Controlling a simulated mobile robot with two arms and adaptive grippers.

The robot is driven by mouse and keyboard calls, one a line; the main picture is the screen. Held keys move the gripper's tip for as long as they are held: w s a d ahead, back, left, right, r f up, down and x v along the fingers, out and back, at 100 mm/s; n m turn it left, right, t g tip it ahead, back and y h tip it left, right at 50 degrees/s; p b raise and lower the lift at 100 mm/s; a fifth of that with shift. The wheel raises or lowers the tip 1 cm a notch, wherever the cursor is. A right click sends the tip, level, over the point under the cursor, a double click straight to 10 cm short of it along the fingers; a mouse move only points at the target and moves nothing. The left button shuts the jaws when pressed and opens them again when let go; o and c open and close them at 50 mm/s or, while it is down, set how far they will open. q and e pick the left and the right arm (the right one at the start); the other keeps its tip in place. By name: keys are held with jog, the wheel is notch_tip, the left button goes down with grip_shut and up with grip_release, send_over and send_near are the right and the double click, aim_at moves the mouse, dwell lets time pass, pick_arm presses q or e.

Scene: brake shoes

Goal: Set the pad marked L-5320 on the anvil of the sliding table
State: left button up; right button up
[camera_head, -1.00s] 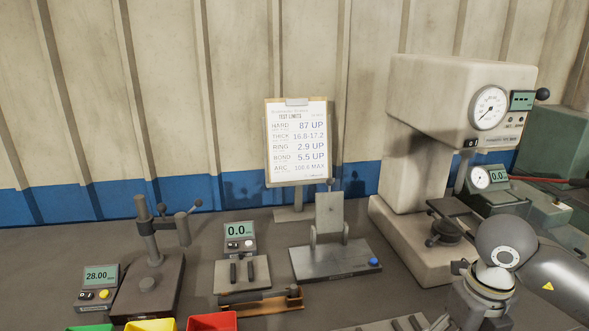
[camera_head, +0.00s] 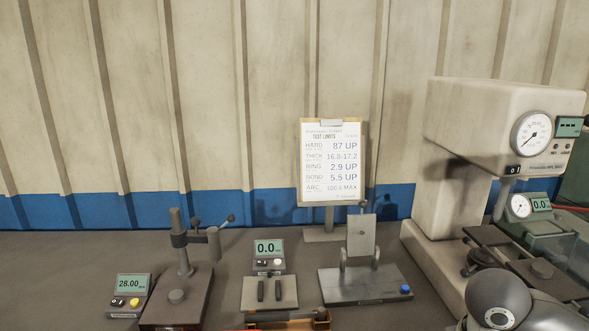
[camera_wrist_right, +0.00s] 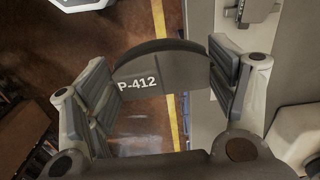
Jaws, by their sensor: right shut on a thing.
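My right gripper (camera_wrist_right: 170,95) is shut on a pad (camera_wrist_right: 165,72) with a curved dark edge and a grey face; the marking I can read is "P-412", not L-5320. The pad sits between both fingers in the right wrist view, above the floor. In the head view only my right arm shows at the bottom right, its gripper out of frame. A dark plate with a round boss (camera_head: 541,268), possibly the sliding table and anvil, lies right of the big press; which part is the anvil I cannot tell. My left gripper is not in view.
A cream press (camera_head: 500,130) with a dial stands at the right. A test-limits board (camera_head: 330,165), a tilted-plate fixture (camera_head: 365,280), a small 0.0 meter (camera_head: 269,255) and a column gauge (camera_head: 180,290) stand along the bench. An orange tray (camera_head: 320,320) shows at the bottom edge.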

jog(key=n, duration=0.1)
jog(key=a+n, duration=0.1)
jog(key=n, duration=0.1)
jog(key=a+n, duration=0.1)
jog(key=n, duration=0.1)
jog(key=shift+s+f, duration=0.1)
jog(key=shift+f, duration=0.2)
jog(key=a+n, duration=0.1)
jog(key=n, duration=0.2)
jog(key=a+n, duration=0.1)
jog(key=n, duration=0.3)
jog(key=a+f+n, duration=0.1)
jog(key=n, duration=0.3)
jog(key=shift+s+a, duration=0.2)
jog(key=shift+s, duration=0.2)
